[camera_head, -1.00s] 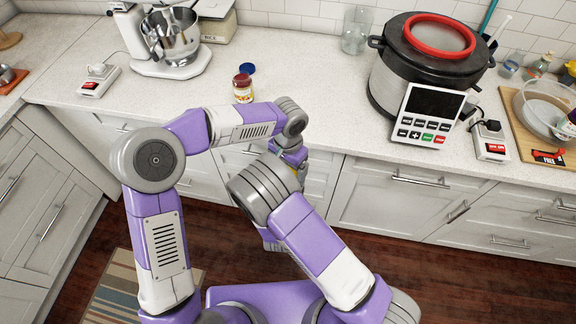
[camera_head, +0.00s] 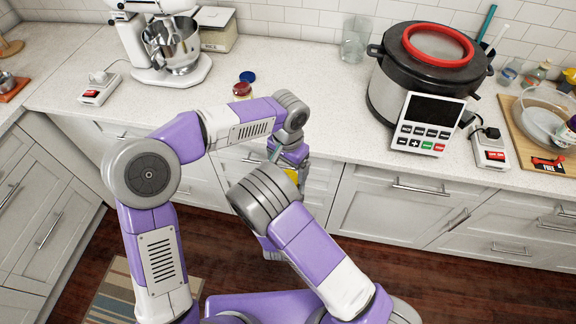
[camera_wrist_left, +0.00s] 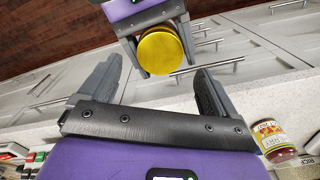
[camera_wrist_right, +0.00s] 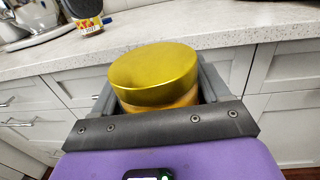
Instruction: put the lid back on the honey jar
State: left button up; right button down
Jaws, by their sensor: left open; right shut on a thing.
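A gold round lid-like thing (camera_wrist_right: 153,72) has a flat top with an amber band under it. I cannot tell whether it is a lid alone or a lid on a jar. My right gripper (camera_wrist_right: 157,88) is shut on it, in front of the counter. It also shows in the left wrist view (camera_wrist_left: 162,52). My left gripper (camera_wrist_left: 155,78) is open and empty, facing the right gripper, with a gap between. A jar with a red and yellow label (camera_wrist_left: 268,133) stands on the counter, partly hidden by my left arm in the head view (camera_head: 242,89).
A blue lid (camera_head: 247,76) lies behind the labelled jar.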

pick_arm(q)
notch_tip(320, 180, up, 4)
jog(key=n, duration=0.5)
jog(key=shift+f, duration=0.25)
jog(key=shift+f, duration=4.05)
jog(key=c, duration=1.1)
jog(key=shift+m, duration=1.5)
jog(key=o, duration=1.2)
jog(key=shift+c, duration=0.2)
